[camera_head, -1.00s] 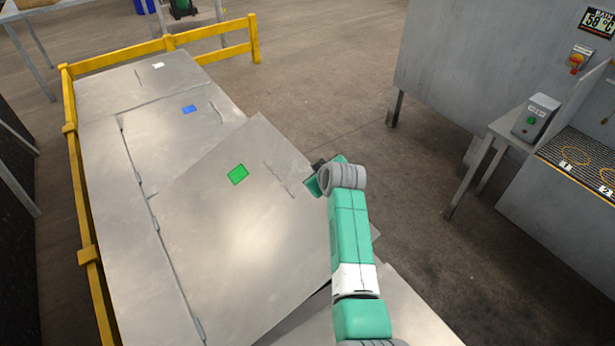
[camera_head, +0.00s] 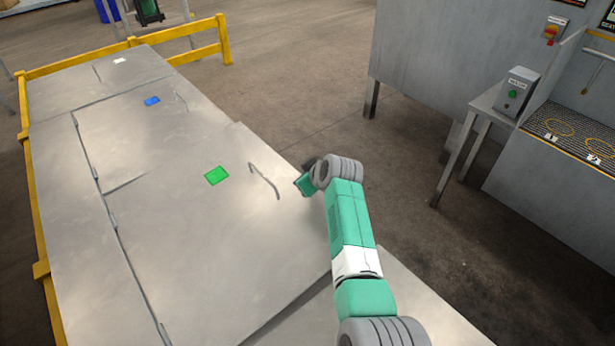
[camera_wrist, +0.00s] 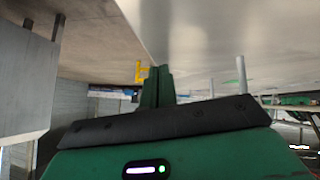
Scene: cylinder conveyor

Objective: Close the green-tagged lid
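The green-tagged lid is a large grey metal panel (camera_head: 200,240) on the long metal bench, with a green tag (camera_head: 216,175) and a thin bar handle (camera_head: 264,180) near its right edge. It looks nearly flat, with its near edge still slightly above the surface beside it; the exact gap is hard to tell. My gripper (camera_head: 306,182) is at the lid's right edge, its fingertips partly hidden in the head view. In the wrist view its green fingers (camera_wrist: 157,84) are together with nothing between them, under a broad grey metal surface (camera_wrist: 215,40). Contact is unclear.
A blue-tagged lid (camera_head: 125,130) lies flat farther along the bench, with a white-tagged panel (camera_head: 135,68) beyond. A yellow rail (camera_head: 185,32) borders the bench. At the right stand a grey cabinet (camera_head: 450,60) and a control box (camera_head: 515,92). Open floor (camera_head: 310,95) lies between.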

